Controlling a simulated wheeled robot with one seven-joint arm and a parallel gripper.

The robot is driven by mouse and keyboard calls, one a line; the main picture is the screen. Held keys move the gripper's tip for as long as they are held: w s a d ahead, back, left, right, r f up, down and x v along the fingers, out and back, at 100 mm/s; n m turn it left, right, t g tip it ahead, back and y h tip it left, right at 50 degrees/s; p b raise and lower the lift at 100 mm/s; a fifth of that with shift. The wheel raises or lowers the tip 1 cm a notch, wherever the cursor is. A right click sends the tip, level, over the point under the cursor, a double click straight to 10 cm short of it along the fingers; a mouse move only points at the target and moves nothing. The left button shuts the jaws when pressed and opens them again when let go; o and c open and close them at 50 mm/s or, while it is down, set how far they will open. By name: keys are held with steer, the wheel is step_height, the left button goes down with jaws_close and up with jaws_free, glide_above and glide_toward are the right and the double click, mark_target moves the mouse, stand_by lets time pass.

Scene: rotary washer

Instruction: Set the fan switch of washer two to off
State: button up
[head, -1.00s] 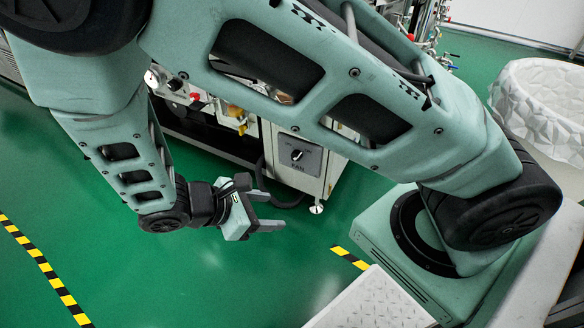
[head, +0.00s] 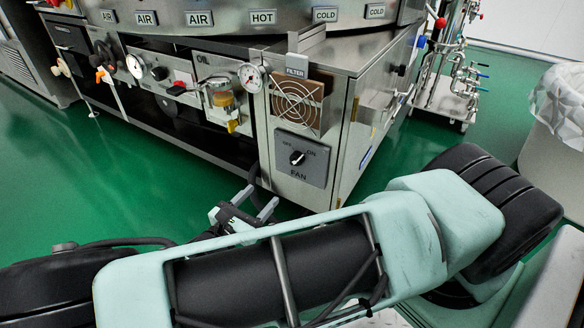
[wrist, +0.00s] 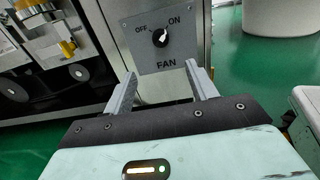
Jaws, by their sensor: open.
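The fan switch is a black rotary knob (head: 297,158) on a grey plate marked OFF at left, ON at right and FAN below. It sits low on the washer's steel front corner. In the wrist view the knob (wrist: 160,38) has its pale mark pointing up and right, towards ON. My gripper (head: 257,203) is open and empty, below and left of the plate in the head view. In the wrist view its two fingers (wrist: 160,72) point at the plate, with the knob beyond and between them, apart from it. I see no washer number.
A fan grille (head: 298,103) marked FILTER is above the switch. A gauge (head: 251,78) and oil cup (head: 223,99) are to its left. A piping stand (head: 448,75) stands at right. Green floor (head: 110,195) is clear at left.

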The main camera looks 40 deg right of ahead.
mark_target(293, 163)
steer(key=b+x, duration=0.3)
steer(key=x, duration=0.4)
steer(key=b+x, duration=0.3)
steer(key=x, duration=0.4)
steer(key=shift+d+f, duration=0.1)
steer(key=shift+f, duration=0.1)
steer(key=shift+w+d+r+b, duration=0.15)
steer(key=shift+w+d+b, duration=0.05)
steer(key=shift+d+b, duration=0.25)
steer(key=c, duration=1)
